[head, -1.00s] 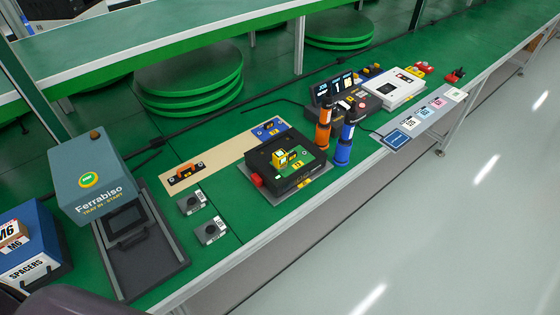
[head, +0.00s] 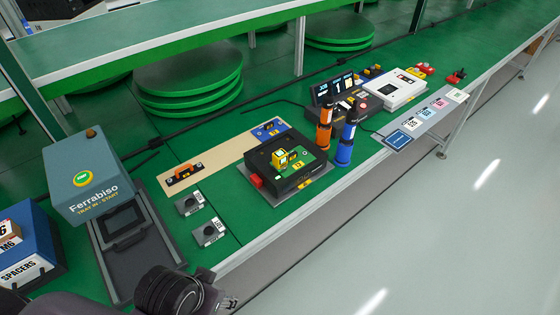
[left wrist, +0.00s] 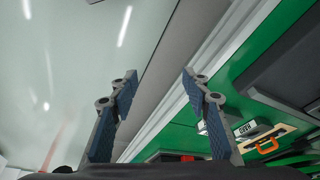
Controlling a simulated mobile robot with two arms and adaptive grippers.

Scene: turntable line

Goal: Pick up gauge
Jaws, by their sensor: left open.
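An orange-handled tool (head: 184,173) lies on a beige strip (head: 215,158) on the green bench. In the left wrist view its orange handle (left wrist: 267,146) shows at the lower right. Two small grey blocks with black tops, one at the back (head: 188,204) and one in front (head: 208,232), stand nearby with white labels. I cannot tell for certain which of these is the gauge. My left gripper (left wrist: 159,88) is open and empty, with the floor and bench edge beyond its fingers. In the head view it is at the bottom, past the bench's front edge. My right gripper is not in view.
A grey-blue Ferrabiso press (head: 95,180) and a blue spacers box (head: 28,245) stand at the left. A black fixture (head: 287,165) with a yellow-and-green part stands right of the blocks. Orange (head: 324,130) and blue (head: 345,143) screwdrivers stand upright beside it.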

